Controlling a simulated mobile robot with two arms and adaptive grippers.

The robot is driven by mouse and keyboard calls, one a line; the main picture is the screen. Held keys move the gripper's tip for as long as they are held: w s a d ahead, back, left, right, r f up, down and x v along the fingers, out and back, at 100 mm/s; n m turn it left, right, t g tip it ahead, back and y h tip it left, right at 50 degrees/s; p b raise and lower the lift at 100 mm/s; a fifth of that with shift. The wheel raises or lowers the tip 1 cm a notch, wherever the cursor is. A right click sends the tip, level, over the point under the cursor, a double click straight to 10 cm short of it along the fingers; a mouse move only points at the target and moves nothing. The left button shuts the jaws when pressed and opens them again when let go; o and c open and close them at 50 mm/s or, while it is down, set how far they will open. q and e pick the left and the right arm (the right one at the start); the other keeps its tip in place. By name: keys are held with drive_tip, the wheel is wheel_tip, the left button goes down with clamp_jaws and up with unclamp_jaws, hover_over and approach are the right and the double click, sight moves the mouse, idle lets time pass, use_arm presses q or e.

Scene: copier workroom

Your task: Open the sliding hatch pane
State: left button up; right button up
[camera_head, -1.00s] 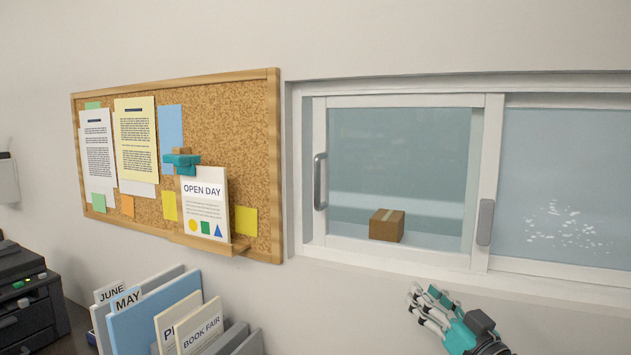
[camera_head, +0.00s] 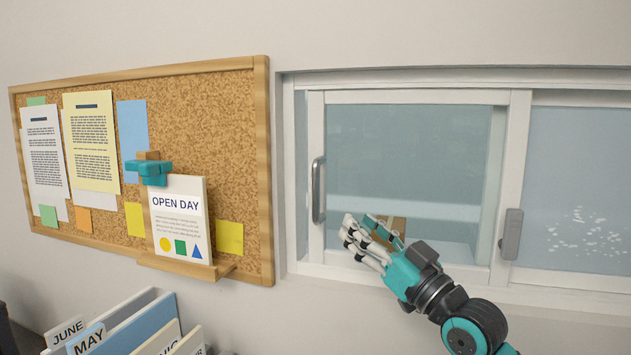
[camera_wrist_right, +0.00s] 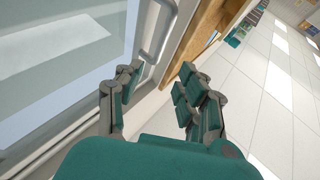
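The hatch pane (camera_head: 408,150) is a white-framed glass panel on the left of the wall window. Its upright grey bar handle (camera_head: 318,190) is on the left stile; it also shows in the right wrist view (camera_wrist_right: 165,35), beyond the fingers. My right gripper (camera_head: 358,232) is in front of the pane's lower left part, to the right of and below the handle, apart from it. In the right wrist view its fingers (camera_wrist_right: 158,82) are spread with nothing between them. My left gripper is not in view.
A second pane (camera_head: 575,180) with a grey grip (camera_head: 510,234) is on the right. A cardboard box (camera_head: 397,226) sits behind the glass, partly hidden by my fingers. A cork board (camera_head: 225,130) with an OPEN DAY card (camera_head: 180,215) hangs left. Folders (camera_head: 125,325) stand below it.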

sight(319, 191)
drive_tip(key=p+x, duration=0.3)
drive_tip(key=x, duration=0.9)
drive_tip(key=shift+w+a+p, duration=0.15)
drive_tip(key=shift+a+p, duration=0.05)
drive_tip(key=shift+p, duration=0.2)
drive_tip(key=shift+w+a, duration=0.2)
drive_tip(key=shift+w, duration=0.05)
drive_tip(key=shift+w+a, duration=0.2)
drive_tip(key=shift+w, duration=0.05)
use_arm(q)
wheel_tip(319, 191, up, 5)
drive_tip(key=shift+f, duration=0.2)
use_arm(e)
clamp_jaws()
